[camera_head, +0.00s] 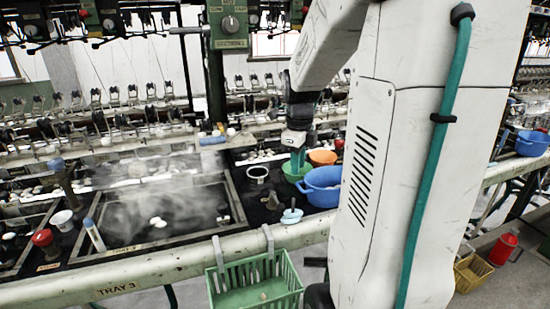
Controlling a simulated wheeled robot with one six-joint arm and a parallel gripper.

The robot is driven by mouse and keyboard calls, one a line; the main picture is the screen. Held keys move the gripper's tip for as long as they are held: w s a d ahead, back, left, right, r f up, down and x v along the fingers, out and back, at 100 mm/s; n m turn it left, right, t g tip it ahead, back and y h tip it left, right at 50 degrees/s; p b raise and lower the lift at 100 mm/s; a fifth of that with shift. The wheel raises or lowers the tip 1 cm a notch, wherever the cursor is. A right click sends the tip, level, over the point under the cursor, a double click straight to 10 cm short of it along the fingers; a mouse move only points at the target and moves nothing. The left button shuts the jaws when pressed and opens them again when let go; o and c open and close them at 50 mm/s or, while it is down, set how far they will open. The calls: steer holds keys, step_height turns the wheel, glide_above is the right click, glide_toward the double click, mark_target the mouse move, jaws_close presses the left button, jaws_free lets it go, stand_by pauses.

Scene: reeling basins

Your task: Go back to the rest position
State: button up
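My gripper (297,158) hangs at the end of my arm, pointing down over the back part of the basin bench. Its tip looks teal and is small in the picture. It is above or just inside a green bowl (290,176); I cannot tell whether it touches. An orange bowl (322,158) and a blue basin (320,190) with handles stand just right of it. Whether the fingers are open, shut or holding something is too small to make out. My white column hides the bench behind it.
A steaming basin (165,215) with white cocoons lies left of my gripper. A green basket (255,290) hangs on the front rail (170,265). A small light-blue dish (291,215) sits near that rail. Reeling machinery fills the back. A red can (503,248) stands right.

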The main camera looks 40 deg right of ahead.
steer(key=s+a+r+n, duration=0.2)
steer(key=s+a+n, duration=0.2)
steer(key=a+n, duration=0.4)
steer(key=s+a+r+n, duration=0.1)
steer(key=s+a+n, duration=0.4)
steer(key=a+n, duration=0.4)
steer(key=s+a+r+n+t, duration=0.1)
steer(key=s+a+r+n, duration=0.1)
steer(key=s+a+n, duration=0.3)
steer(key=a+n, duration=0.4)
steer(key=n, duration=0.6)
steer(key=shift+s+r+n+y, duration=0.25)
steer(key=shift+r+n+y, duration=0.05)
